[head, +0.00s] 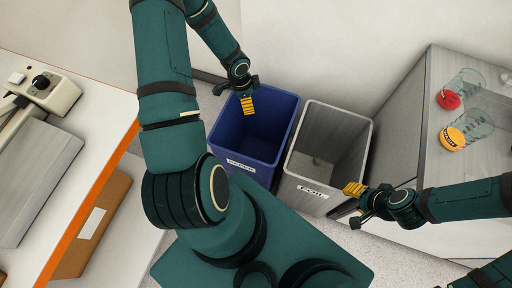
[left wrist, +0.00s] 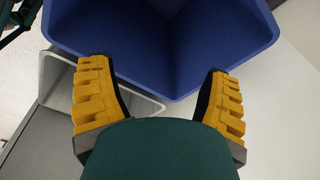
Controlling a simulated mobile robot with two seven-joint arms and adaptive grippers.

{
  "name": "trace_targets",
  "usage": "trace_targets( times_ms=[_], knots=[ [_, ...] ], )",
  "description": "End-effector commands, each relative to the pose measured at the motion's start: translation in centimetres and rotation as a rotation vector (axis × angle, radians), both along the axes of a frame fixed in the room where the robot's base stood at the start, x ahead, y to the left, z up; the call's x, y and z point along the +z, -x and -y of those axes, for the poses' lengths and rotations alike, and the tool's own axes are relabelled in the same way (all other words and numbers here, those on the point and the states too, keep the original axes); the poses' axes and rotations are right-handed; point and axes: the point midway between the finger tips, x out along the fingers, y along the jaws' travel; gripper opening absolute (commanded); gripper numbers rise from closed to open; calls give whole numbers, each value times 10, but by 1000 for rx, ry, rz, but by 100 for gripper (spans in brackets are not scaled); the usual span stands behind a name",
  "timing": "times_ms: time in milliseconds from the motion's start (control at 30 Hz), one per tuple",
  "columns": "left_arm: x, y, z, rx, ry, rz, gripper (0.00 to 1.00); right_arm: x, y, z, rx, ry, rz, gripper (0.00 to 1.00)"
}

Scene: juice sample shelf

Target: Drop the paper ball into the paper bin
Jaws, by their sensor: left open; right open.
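The blue bin (head: 262,130) with a label that reads PAPER stands on the floor in the middle of the head view. My left gripper (head: 247,103) hangs over its opening. In the left wrist view the two yellow-padded fingers (left wrist: 158,105) are spread wide with nothing between them, and the blue bin (left wrist: 190,60) lies beyond them. My right gripper (head: 356,204) is open and empty, beside the front right of the grey bin. I see no paper ball in either view; part of the blue bin's inside is dark or out of sight.
The grey bin (head: 348,128) labelled FOIL stands right of the blue one; it also shows in the left wrist view (left wrist: 140,103). A grey cabinet (head: 415,150) at right carries two jars with red and yellow lids. A white bench (head: 85,135) lies at left.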

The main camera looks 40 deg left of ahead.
Motion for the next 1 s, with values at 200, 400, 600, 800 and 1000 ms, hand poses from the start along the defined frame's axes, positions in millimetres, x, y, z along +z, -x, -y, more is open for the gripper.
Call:
trace_targets(
  times_ms=[200, 400, 600, 800, 1000],
  knots=[
    [34, 4, -4, 3, -1, 1, 78, 0, 0, 0, 0, 0, 0, 47],
    [44, 5, -5, 1, 0, -2, 78, 0, 0, 0, 0, 0, 0, 47],
    [45, 5, -5, 0, 1, -1, 78, 0, 0, 0, 0, 0, 0, 47],
    [45, 5, -4, 0, 1, -1, 78, 0, 0, 0, 0, 0, 0, 47],
    [43, 3, 13, 19, 32, 2, 78, 0, 0, 0, 0, 0, 0, 47]
  ],
)
